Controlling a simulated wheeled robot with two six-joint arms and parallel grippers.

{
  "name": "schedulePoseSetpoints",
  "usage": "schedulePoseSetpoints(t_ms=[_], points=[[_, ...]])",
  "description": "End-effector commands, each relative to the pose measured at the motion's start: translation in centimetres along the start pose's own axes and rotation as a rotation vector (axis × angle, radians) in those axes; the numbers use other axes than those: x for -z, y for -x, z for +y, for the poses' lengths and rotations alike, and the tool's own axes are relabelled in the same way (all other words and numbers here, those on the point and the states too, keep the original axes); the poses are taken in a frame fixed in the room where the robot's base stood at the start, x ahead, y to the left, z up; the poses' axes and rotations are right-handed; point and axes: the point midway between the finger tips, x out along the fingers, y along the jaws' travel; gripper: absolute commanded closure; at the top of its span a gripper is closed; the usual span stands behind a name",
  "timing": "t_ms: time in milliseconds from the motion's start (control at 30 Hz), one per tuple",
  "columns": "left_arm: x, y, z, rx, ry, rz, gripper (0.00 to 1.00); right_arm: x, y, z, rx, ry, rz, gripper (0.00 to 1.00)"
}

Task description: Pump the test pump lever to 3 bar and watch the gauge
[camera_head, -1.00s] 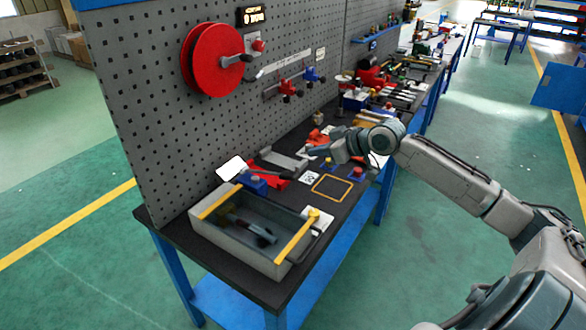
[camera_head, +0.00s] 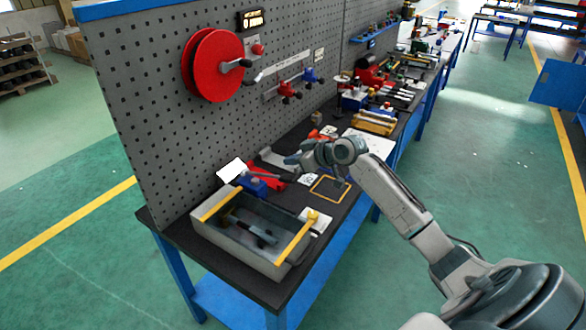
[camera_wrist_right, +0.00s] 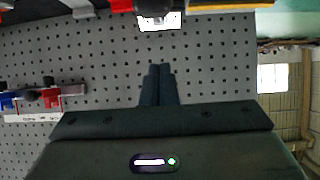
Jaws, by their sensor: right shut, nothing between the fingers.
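The test pump (camera_head: 257,187), with a blue and red body, stands on the dark bench behind the grey tank. Its white gauge panel (camera_head: 230,170) is tilted at the pump's left; its reading is too small to tell. A bright white panel, probably the gauge, shows at the top of the right wrist view (camera_wrist_right: 158,20). The dark lever (camera_head: 277,178) lies low, pointing right. My right gripper (camera_head: 289,160) is above and near the lever's end, apparently apart from it. Its fingers (camera_wrist_right: 158,68) are shut and empty. My left gripper is not in view.
The grey tank (camera_head: 211,229) with yellow rim strips and dark tools inside fills the bench's near end. A yellow-outlined square (camera_head: 330,188) lies right of the pump. The pegboard (camera_head: 150,120) with a red reel (camera_head: 214,62) rises behind. Tools crowd the far bench.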

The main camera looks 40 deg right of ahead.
Motion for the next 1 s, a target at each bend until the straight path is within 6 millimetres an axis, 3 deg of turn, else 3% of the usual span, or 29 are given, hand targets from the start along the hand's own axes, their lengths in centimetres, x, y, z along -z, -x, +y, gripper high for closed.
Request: schedulePoseSetpoints(t_ms=[67, 233, 467, 833, 1000], points=[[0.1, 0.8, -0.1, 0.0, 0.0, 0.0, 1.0, 0.4, -1.1, -0.2, 0.003, -0.004, 0.002, 1.0], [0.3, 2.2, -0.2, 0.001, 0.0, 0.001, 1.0, -2.3, -1.6, -0.1, 0.001, -0.002, -0.005, 1.0], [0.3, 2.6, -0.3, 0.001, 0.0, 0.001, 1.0, -3.8, -2.1, -0.1, 0.001, -0.001, -0.001, 1.0], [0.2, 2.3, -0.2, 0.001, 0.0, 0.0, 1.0, -4.1, -2.2, -0.1, 0.0, 0.0, 0.001, 1.0], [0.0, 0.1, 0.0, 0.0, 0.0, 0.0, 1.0, -5.4, -2.6, 0.0, -0.001, 0.002, 0.034, 1.0]])
